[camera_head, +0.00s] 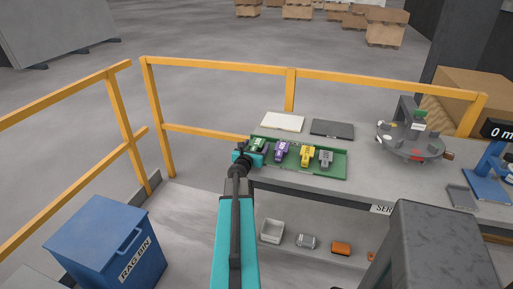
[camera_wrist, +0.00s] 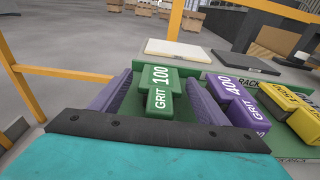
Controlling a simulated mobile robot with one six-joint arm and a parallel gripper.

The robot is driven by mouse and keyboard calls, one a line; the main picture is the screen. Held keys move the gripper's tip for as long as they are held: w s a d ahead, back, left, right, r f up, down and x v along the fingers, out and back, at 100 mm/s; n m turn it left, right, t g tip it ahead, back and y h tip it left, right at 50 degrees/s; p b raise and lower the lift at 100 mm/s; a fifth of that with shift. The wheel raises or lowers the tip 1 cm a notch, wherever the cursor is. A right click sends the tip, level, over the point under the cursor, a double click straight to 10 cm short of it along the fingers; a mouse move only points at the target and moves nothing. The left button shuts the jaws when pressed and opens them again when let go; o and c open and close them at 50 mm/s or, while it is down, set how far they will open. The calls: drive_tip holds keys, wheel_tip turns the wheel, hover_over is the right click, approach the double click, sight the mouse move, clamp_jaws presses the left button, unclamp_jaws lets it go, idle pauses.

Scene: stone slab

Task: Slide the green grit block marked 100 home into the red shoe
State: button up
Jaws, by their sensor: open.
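The green grit block (camera_wrist: 160,88), marked GRIT 100, sits at the left end of a green rack (camera_head: 335,173) on the bench. In the head view the block (camera_head: 258,144) is partly covered by my gripper (camera_head: 249,156). In the wrist view my gripper (camera_wrist: 158,98) is open, with one finger on each side of the block. I cannot tell whether the fingers touch it. A small red patch (camera_head: 416,153) shows on the round grey turntable (camera_head: 402,145) at the right; it is too small to tell whether it is the red shoe.
A purple block (camera_wrist: 239,98) marked 400 stands right beside the right finger. A yellow block (camera_head: 307,156) and a grey block (camera_head: 325,158) follow in the rack. A white pad (camera_head: 283,122) and a dark pad (camera_head: 332,128) lie behind. A yellow rail (camera_head: 215,65) runs behind the bench.

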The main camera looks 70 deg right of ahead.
sight(256, 145)
idle(0.3)
drive_tip(key=c, duration=1.4)
drive_tip(key=shift+o, duration=0.2)
drive_tip(key=shift+r, duration=0.1)
drive_tip(key=shift+r+p, duration=0.65)
drive_tip(key=shift+r, duration=4.25)
